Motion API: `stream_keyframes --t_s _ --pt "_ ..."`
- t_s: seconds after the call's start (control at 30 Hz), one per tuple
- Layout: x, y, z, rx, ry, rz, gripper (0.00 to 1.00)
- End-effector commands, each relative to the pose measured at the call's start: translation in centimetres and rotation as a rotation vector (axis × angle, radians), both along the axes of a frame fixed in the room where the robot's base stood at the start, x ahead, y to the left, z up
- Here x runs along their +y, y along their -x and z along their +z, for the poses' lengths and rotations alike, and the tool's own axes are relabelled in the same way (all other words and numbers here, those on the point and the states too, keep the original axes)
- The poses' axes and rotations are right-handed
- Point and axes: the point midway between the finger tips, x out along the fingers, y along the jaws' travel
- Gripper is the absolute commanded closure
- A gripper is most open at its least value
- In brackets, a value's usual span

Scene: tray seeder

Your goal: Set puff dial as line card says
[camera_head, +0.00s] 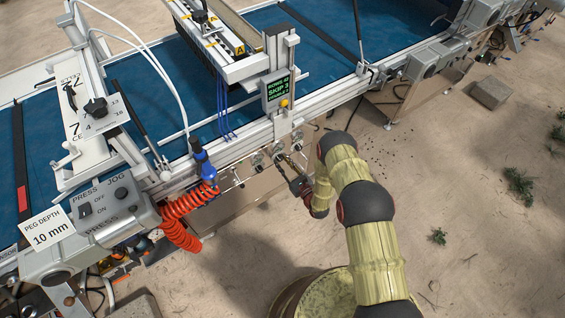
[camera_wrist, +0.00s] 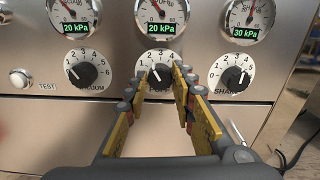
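The puff dial (camera_wrist: 160,71) is the middle of three black knobs on a steel panel in the wrist view. In the head view my gripper (camera_head: 290,168) is at the machine's front side. A white card (camera_head: 48,231) there reads "PEG DEPTH 10 mm"; no card naming puff is readable.
The vacuum knob (camera_wrist: 88,72) is left of the puff dial, the shake knob (camera_wrist: 231,75) right, under gauges reading 20 and 30 kPa. A test button (camera_wrist: 20,78) is far left. A red coiled hose (camera_head: 180,222) hangs left of my arm. Sandy ground lies right.

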Motion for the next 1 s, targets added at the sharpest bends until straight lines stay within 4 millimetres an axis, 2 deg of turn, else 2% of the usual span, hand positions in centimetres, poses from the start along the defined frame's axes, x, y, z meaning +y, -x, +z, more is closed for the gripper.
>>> stream_keyframes --t_s 0.4,0.67,1.0 --pt "0.00 0.02 -0.01 0.000 0.000 0.000 1.00" --pt "0.00 0.03 -0.04 0.012 -0.017 0.000 1.00" --pt "0.01 -0.01 -0.09 0.116 -0.172 0.000 1.00"
